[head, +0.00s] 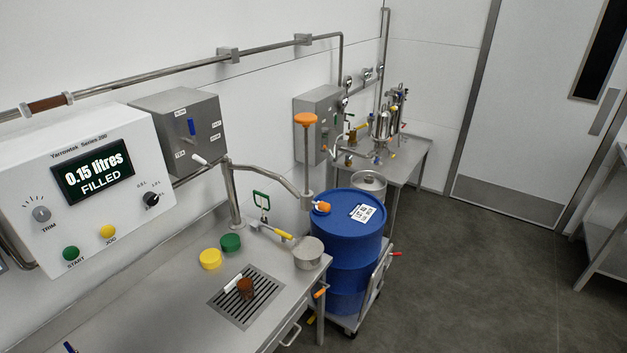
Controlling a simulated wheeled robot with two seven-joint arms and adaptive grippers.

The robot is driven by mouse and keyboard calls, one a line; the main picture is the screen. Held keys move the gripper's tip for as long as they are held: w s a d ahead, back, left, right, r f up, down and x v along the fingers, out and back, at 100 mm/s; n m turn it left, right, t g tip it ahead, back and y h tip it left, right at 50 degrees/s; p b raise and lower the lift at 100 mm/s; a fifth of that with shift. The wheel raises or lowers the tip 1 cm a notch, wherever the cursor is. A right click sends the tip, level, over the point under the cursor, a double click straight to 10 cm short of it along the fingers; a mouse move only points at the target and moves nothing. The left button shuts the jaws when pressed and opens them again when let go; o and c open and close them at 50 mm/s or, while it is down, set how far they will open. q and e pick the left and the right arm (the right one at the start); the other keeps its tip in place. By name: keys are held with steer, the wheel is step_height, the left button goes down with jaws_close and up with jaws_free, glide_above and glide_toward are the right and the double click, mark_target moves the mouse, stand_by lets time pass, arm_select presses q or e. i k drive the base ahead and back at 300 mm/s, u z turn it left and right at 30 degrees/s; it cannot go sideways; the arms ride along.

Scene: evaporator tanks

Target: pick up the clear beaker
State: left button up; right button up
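I cannot make out a plainly clear beaker in the head view. A small brown vessel (246,288) stands on the slotted drain grate (262,314) in the steel bench. I cannot tell whether it is a clear beaker with brown contents or a brown container. A white stick-like piece (232,283) touches or overlaps its left side. Neither of my grippers is in view.
The steel bench (165,312) also carries a yellow lid (210,259), a green lid (231,243) and a metal pot (308,254). A bent spout pipe (262,169) rises behind. A white panel (92,190) reads 0.15 litres filled. A blue drum (345,245) stands right.

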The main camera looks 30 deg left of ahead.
mark_target(244, 281)
steer(key=u, duration=0.45)
steer(key=i, duration=0.8)
steer(key=u, duration=2.25)
